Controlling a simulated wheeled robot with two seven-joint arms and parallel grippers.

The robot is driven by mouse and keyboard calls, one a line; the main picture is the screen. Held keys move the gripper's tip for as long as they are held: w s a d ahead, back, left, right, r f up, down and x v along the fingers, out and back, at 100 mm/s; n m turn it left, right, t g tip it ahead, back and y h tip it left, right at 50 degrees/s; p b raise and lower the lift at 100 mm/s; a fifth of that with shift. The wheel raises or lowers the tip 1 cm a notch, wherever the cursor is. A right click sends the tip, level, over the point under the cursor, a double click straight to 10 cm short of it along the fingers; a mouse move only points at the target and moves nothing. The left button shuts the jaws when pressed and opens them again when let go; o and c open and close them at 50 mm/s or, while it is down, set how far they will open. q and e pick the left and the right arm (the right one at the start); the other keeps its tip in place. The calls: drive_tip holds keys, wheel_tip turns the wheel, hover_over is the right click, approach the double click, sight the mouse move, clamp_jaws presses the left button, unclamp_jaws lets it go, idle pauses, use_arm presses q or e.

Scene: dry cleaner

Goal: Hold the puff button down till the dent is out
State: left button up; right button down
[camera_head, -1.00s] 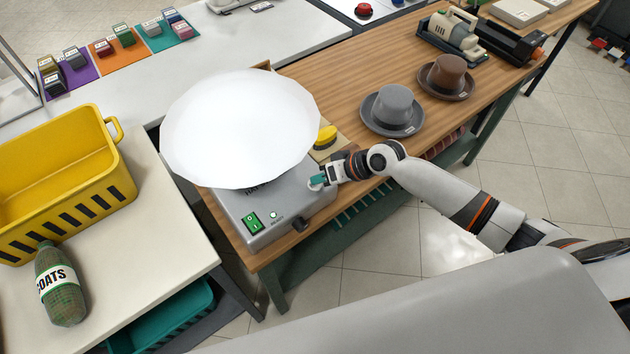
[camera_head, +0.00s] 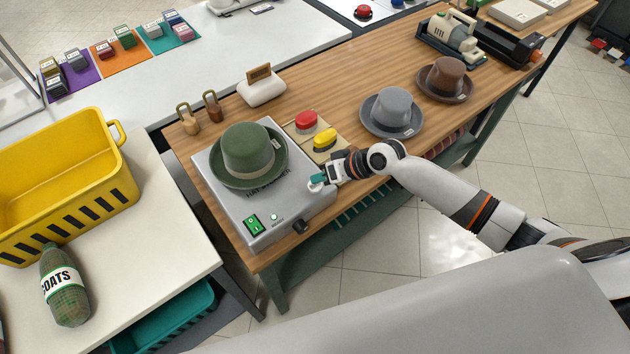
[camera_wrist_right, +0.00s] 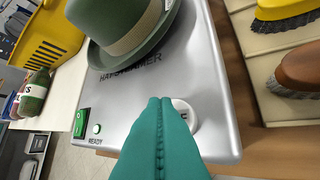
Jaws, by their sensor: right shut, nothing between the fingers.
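The green hat (camera_head: 248,147) sits on the grey steamer (camera_head: 276,205); its crown looks smooth from here, and I cannot make out a dent. In the right wrist view the hat (camera_wrist_right: 125,25) is cut off by the top edge. The white round puff button (camera_wrist_right: 188,113) is at the steamer's corner, its label partly hidden by my fingers. My right gripper (camera_head: 318,181) is shut and empty, its teal fingertips (camera_wrist_right: 160,103) over or against the button's edge; I cannot tell whether it is pressed. My left gripper is out of view.
A green switch (camera_head: 254,224) and a lit ready lamp (camera_head: 274,217) are on the steamer. A red piece (camera_head: 306,120) and a yellow brush (camera_head: 325,138) lie right behind it. Grey (camera_head: 390,112) and brown (camera_head: 445,78) hats stand further right. A yellow basket (camera_head: 70,185) is left.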

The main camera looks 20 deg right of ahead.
sight(320, 186)
drive_tip(key=shift+r, duration=0.15)
wheel_tip(320, 186, up, 5)
drive_tip(key=p, duration=0.4)
drive_tip(key=shift+p, duration=0.35)
idle(0.4)
